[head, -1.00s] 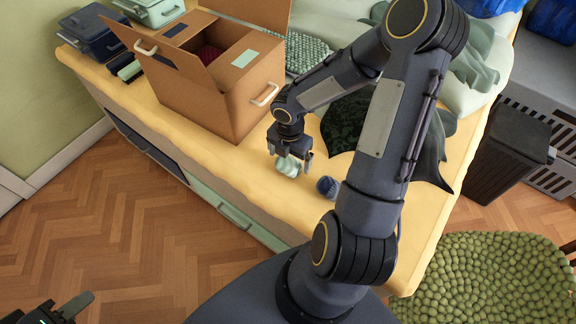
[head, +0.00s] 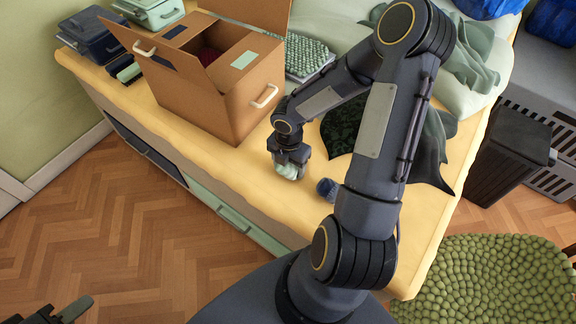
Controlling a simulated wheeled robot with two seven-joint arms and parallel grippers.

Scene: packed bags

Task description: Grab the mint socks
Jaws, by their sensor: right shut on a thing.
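The mint socks (head: 288,171) are a small pale green bundle low at the front edge of the yellow-topped surface. My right gripper (head: 289,166) points down over them and is shut on them, with its body hiding their upper part. I cannot tell whether the socks still touch the surface. My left gripper (head: 55,314) shows only partly at the bottom left corner, away from the surface, and I cannot tell its opening.
A dark blue rolled bundle (head: 327,188) lies just right of the socks. An open cardboard box (head: 215,100) stands behind left. Dark green cloth (head: 428,150) lies to the right, partly behind my arm. A dark bin (head: 506,155) stands at the right.

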